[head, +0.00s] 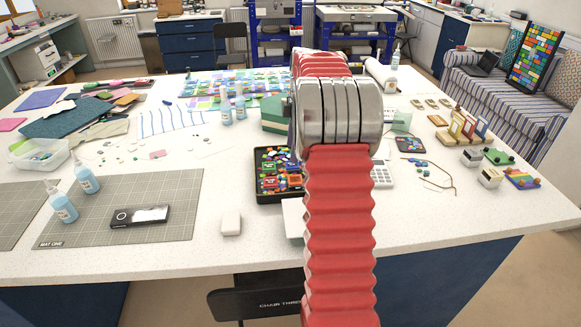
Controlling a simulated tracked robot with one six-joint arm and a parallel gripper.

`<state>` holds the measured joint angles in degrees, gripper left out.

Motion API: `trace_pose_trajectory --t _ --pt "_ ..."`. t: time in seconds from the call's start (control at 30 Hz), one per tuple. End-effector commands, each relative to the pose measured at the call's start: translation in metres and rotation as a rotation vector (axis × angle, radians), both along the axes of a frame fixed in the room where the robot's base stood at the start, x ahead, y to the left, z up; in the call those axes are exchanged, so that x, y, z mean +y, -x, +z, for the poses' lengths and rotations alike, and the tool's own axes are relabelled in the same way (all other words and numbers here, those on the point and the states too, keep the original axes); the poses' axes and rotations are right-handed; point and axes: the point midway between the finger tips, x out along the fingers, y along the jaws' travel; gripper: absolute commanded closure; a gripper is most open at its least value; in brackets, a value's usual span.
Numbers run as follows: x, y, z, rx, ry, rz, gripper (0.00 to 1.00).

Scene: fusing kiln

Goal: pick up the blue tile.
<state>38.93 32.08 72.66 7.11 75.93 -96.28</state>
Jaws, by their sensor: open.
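I cannot single out one blue tile with certainty. A black tray (262,197) left of my arm holds many small coloured pieces, red, green, orange and some blue, too small to tell apart. My arm, red bellows with a metal joint, rises through the middle of the head view and covers the tray's right side. My gripper does not show; the arm hides whatever lies behind it. A flat blue-violet sheet (41,99) lies at the table's far left.
A grey cutting mat (180,190) carries a black box (139,217) and blue-liquid bottles (62,203). A white block (231,223) stands near the tray. A calculator (383,174) and small wooden stands (468,130) are right of my arm.

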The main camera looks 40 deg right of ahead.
Motion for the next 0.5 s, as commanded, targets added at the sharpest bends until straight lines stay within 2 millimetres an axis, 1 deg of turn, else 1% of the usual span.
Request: trace_pose_trajectory --t 0.27,0.37,0.5 --pt "0.0 0.0 -0.001 0.0 0.0 0.0 0.44" --pt "0.0 0.0 -0.008 0.001 -0.001 0.0 0.44" --pt "-0.002 -0.001 -0.025 0.002 -0.001 0.0 0.44"
